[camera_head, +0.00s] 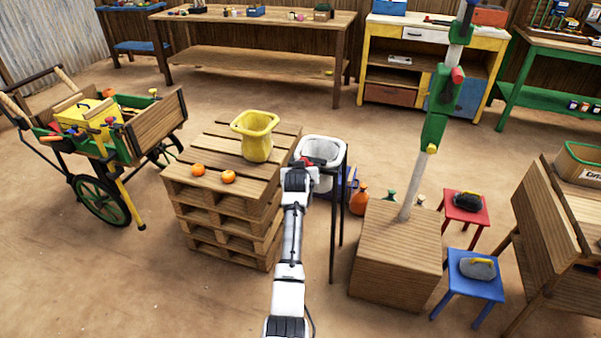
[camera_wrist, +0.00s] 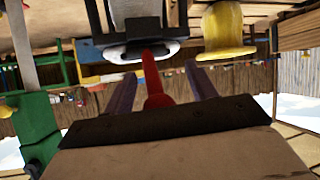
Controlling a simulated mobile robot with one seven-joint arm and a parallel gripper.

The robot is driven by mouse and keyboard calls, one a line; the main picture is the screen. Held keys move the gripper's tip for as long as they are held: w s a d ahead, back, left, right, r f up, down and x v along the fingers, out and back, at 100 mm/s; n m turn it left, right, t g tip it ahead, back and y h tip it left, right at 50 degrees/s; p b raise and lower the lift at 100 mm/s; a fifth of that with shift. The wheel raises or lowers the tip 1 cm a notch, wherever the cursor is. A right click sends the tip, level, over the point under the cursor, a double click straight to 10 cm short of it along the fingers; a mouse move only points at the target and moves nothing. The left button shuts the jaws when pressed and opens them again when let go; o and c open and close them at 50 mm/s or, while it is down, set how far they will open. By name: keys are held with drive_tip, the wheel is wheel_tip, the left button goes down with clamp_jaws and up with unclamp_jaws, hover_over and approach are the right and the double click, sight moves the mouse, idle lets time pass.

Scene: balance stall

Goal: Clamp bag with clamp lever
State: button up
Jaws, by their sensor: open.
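A white bag (camera_head: 322,146) with a wide open mouth hangs in a black stand (camera_head: 336,208) right of the pallets. In the wrist view, which looks upside down, its pale rim (camera_wrist: 168,48) shows beneath a black frame. The red clamp lever (camera_wrist: 152,82) points toward the wrist camera. My gripper (camera_wrist: 160,88) is open, with one dark finger on each side of the lever. I cannot tell whether either finger touches it. In the head view my gripper (camera_head: 304,164) is at the near left side of the bag, and my wrist hides part of it.
A yellow pot-like container (camera_head: 256,142) and two oranges (camera_head: 228,177) sit on stacked pallets (camera_head: 215,190) to the left. A wooden block with a green-and-grey post (camera_head: 398,250) stands right. Red and blue stools (camera_head: 473,286) hold dark weights. A cart (camera_head: 158,125) is far left.

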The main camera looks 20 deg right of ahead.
drive_tip(key=b+v, duration=0.2)
drive_tip(key=v, duration=1.2)
drive_tip(key=shift+w+d+r, duration=0.1)
